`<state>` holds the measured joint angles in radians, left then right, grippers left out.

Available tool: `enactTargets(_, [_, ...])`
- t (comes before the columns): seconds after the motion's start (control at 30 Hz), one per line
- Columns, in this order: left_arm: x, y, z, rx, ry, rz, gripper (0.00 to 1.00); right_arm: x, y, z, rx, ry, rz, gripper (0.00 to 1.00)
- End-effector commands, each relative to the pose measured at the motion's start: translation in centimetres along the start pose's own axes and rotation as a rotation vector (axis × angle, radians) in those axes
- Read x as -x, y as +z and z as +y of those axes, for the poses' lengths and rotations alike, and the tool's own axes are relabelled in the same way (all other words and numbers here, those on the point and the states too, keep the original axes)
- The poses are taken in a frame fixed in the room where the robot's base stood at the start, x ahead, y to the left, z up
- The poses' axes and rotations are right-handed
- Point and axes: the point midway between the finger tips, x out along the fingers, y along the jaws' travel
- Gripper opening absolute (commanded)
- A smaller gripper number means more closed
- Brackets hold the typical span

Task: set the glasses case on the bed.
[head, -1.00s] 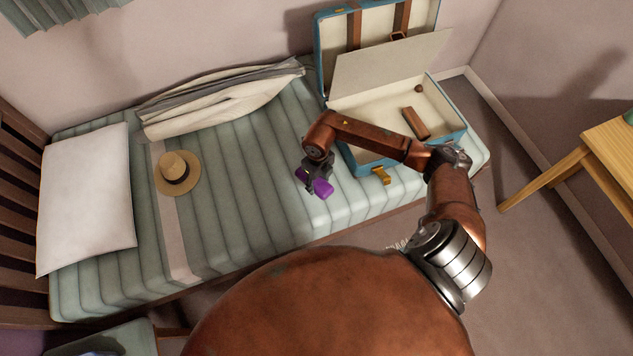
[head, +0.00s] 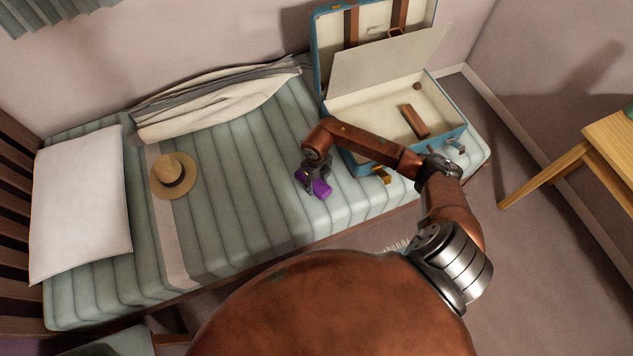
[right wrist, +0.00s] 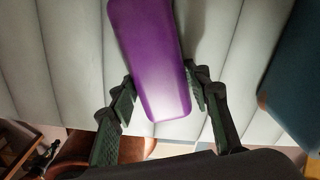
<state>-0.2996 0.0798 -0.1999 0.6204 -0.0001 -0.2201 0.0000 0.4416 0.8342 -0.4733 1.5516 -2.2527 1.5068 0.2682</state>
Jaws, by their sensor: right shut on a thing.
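Whether the case touches the mattress I cannot tell. My left gripper is not in view.
An open blue suitcase (head: 352,160) stands on the bed's right end, with a brown case (head: 415,121) and a small round brown thing (head: 417,86) inside. A straw hat (head: 173,176), a white pillow (head: 80,205) and a folded blanket (head: 215,100) lie leftward. The mattress middle is clear.

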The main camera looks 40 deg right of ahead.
Motion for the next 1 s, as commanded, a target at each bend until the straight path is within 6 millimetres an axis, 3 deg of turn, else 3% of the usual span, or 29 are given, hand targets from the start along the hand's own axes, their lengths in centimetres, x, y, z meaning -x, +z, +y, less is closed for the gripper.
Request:
enactTargets(0.03, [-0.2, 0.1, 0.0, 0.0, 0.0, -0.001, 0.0, -0.3, 0.0, 0.0, 0.0, 0.0, 0.001, 0.18])
enactTargets(0.07, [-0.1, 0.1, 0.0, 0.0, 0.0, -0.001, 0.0, -0.2, 0.0, 0.0, 0.0, 0.0, 0.001, 0.46])
enactTargets(0.3, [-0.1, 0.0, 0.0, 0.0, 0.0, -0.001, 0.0, -0.2, 0.0, 0.0, 0.0, 0.0, 0.001, 0.62])
enactTargets(0.67, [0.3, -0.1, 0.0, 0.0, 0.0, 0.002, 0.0, 0.5, 0.0, 0.0, 0.0, 0.0, 0.0, 0.62])
enactTargets(1.0, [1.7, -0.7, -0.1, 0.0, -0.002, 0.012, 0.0, 7.0, 0.1, -0.1, 0.001, -0.003, -0.004, 0.62])
